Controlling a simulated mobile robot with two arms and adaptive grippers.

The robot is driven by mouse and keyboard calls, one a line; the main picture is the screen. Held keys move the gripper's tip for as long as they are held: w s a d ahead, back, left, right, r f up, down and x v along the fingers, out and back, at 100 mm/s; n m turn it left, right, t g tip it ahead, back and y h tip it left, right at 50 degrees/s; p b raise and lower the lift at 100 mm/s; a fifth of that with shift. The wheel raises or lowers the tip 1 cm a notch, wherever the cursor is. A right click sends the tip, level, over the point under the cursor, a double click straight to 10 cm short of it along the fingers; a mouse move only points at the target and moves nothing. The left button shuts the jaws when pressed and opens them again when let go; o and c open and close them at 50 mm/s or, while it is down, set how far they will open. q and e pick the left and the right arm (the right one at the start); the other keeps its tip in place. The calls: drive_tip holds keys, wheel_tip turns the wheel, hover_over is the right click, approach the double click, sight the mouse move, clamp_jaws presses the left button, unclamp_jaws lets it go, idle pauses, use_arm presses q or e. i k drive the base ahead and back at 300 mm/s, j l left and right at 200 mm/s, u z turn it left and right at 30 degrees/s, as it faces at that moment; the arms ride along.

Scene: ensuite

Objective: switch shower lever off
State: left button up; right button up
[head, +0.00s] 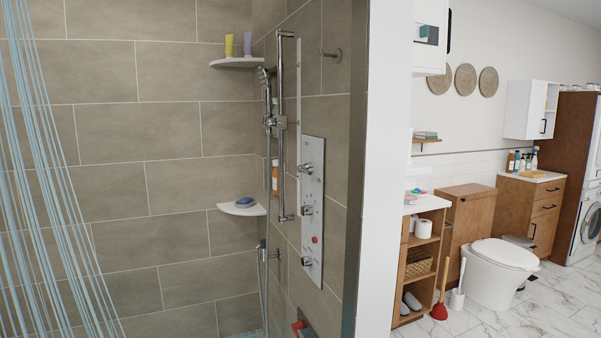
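A tall metal shower panel (314,190) is fixed to the tiled wall on the right of the shower. It carries several knob-like fittings, such as an upper knob (305,168), a middle knob (307,210) and a lower knob (306,262), plus a small red part (314,240). Below it, at the bottom edge of the view, a red lever-like handle (298,326) sits on a grey plate, partly cut off. I cannot tell which fitting is the shower lever or its on or off state. Neither of my grippers is in view.
A vertical rail (281,120) with a hand shower (264,76) stands left of the panel. Corner shelves (240,209) hold bottles and soap. A blue striped curtain (45,190) hangs at left. A white wall end (381,170) separates the shower from the toilet (495,272).

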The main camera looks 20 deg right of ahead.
sight(307, 168)
drive_tip(key=i+l, duration=0.15)
drive_tip(key=i, duration=0.25)
drive_tip(key=i+l+z, duration=0.1)
drive_tip(key=i, duration=0.35)
drive_tip(key=l+z, duration=0.1)
drive_tip(key=z, duration=1.4)
